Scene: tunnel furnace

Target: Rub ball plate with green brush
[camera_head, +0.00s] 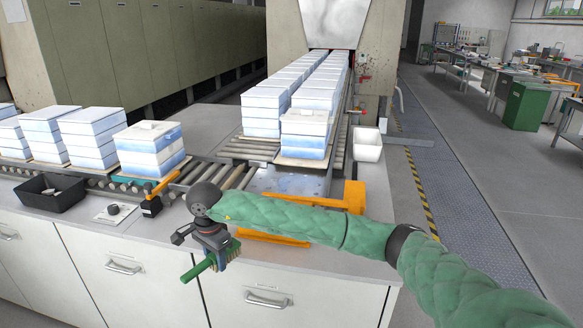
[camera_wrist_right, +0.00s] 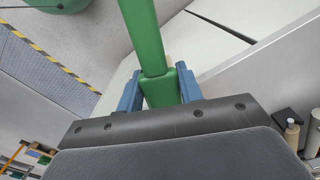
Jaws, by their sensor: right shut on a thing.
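My right gripper (camera_head: 220,250) is shut on the green brush (camera_head: 197,268), in front of the counter's front edge. The brush's green handle points down and left in the head view. In the right wrist view, the green handle (camera_wrist_right: 145,35) runs between the blue fingers of my right gripper (camera_wrist_right: 162,88). The bluish metal plate, likely the ball plate (camera_head: 287,182), lies at the end of the roller line, beyond my right forearm. My forearm hides part of its near side. The brush is apart from the plate. My left gripper is not in view.
An orange frame (camera_head: 354,194) borders the plate. Stacks of blue-white blocks (camera_head: 304,135) stand on the rollers behind it.

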